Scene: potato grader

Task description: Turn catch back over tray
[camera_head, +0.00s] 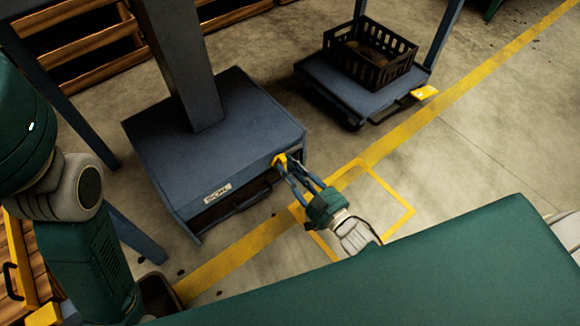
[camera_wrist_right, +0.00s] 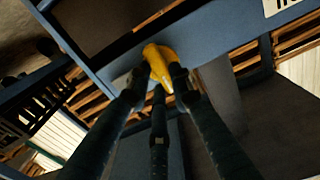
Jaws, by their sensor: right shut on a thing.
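The yellow catch (camera_head: 279,160) sits at the right end of the front of the blue housing (camera_head: 240,150), by its top edge. My right gripper (camera_head: 286,170) is shut on the catch, its fingers reaching up from the lower right. In the right wrist view, the catch (camera_wrist_right: 160,62) lies between the fingertips (camera_wrist_right: 160,85), against a blue rail. Below the housing's label plate is a dark tray front (camera_head: 225,208) with a bar handle, set in the opening. How far the catch covers the tray is hard to tell. My left gripper is not in view.
A black crate (camera_head: 345,48) with brown contents stands on another blue base at the upper right, with a yellow piece (camera_head: 425,92) at its corner. Wooden crates (camera_head: 80,42) stand at the upper left. Yellow-lined floor (camera_head: 400,215) lies clear to the right.

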